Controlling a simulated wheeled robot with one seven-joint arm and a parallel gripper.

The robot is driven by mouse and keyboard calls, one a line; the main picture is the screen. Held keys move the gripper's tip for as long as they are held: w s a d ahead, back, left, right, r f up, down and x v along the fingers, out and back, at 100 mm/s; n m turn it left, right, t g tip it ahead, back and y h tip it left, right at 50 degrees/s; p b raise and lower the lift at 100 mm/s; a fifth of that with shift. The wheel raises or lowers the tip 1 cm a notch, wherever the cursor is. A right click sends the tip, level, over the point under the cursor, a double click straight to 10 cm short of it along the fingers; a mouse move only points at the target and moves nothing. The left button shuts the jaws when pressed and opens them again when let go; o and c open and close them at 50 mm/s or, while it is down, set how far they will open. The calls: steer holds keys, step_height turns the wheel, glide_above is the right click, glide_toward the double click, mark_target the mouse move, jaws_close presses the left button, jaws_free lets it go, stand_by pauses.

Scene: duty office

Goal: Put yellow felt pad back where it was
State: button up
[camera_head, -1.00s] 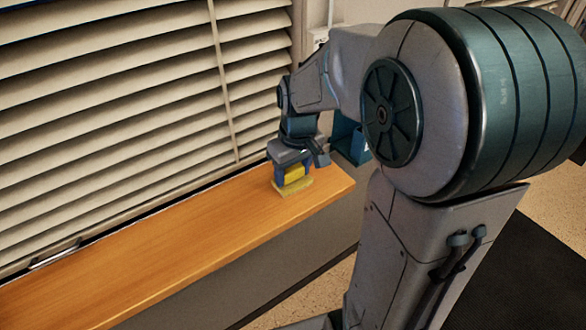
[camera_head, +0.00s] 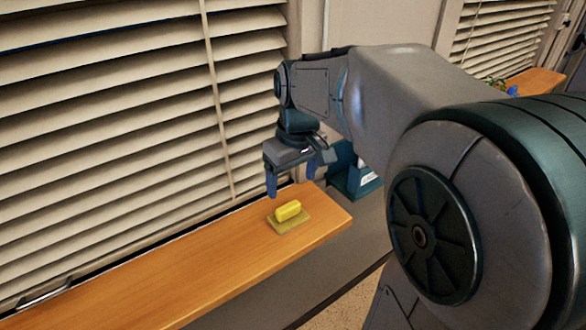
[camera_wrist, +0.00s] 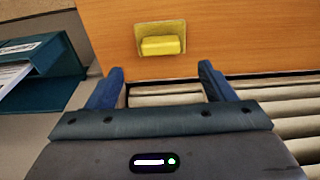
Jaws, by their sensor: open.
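The yellow felt pad (camera_head: 288,210), a small bright yellow block, lies on a flat, duller yellow square (camera_head: 284,228) near the right end of the orange wooden sill (camera_head: 160,265). In the wrist view the pad (camera_wrist: 160,46) rests within the square (camera_wrist: 158,26), closer to its lower edge. My gripper (camera_head: 291,182) is open and empty, raised above the sill behind the pad and apart from it. In the wrist view both blue fingers (camera_wrist: 161,72) are spread, with the pad beyond their tips and nothing between them.
Window blinds (camera_head: 110,110) run along the back of the sill. A teal holder (camera_head: 345,172) with papers stands past the sill's right end; it also shows in the wrist view (camera_wrist: 55,70). The sill is bare to the left of the pad. Another wooden sill (camera_head: 536,80) is at the far right.

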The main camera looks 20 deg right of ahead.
steer(key=s+f+m+t, duration=0.1)
steer(key=s+f+m, duration=0.2)
steer(key=s, duration=1)
steer(key=shift+s+a+f+m+t, duration=0.2)
steer(key=shift+f+m+t, duration=0.15)
steer(key=shift+f, duration=0.6)
